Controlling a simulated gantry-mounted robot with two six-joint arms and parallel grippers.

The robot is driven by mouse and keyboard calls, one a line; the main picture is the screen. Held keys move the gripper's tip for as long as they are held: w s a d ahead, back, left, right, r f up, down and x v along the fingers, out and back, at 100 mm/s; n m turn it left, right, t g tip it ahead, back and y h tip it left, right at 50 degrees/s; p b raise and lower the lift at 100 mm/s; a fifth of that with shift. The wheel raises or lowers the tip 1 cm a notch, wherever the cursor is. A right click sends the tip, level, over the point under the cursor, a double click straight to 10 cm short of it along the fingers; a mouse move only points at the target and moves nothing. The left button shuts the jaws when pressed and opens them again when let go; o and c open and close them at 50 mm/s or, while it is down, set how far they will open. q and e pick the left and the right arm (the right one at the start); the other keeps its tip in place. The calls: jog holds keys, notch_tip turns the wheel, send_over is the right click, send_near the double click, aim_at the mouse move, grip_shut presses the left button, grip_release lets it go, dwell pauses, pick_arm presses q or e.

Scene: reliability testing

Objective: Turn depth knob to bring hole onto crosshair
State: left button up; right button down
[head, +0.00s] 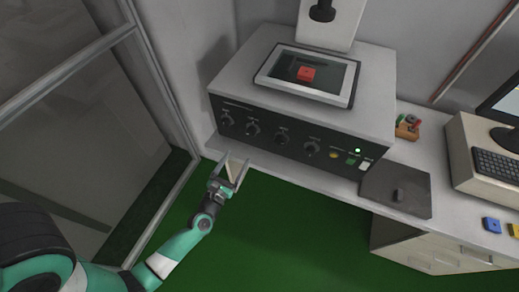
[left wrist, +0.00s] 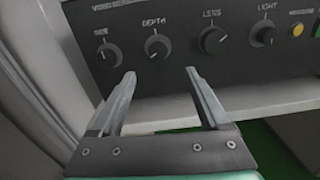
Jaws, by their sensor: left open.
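The depth knob (head: 252,129) is the second from the left on the dark front panel of the grey machine. In the left wrist view the knob (left wrist: 157,47) sits under the label DEPTH, its pale pointer tilted toward the lower left. My left gripper (head: 236,164) is open and empty, in front of and below the panel. In the left wrist view its fingertips (left wrist: 160,73) frame the depth knob from below, apart from it. A red block (head: 306,73) lies on the machine's stage under the optical head; its hole is too small to make out and no crosshair shows. My right gripper is out of view.
Side (left wrist: 102,36), lens (left wrist: 213,38) and light (left wrist: 266,33) knobs flank the depth knob. A yellow button (left wrist: 296,30) is further right. The bench edge lies below the panel. A dark pad (head: 390,192) and a keyboard (head: 497,167) are on the right.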

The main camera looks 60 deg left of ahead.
aim_at(250, 134)
pick_arm(q)
jog(key=b+x, duration=0.1)
jog(key=x, duration=1.1)
jog(key=shift+s+a+f, duration=0.1)
jog(key=shift+a, duration=0.1)
grip_shut()
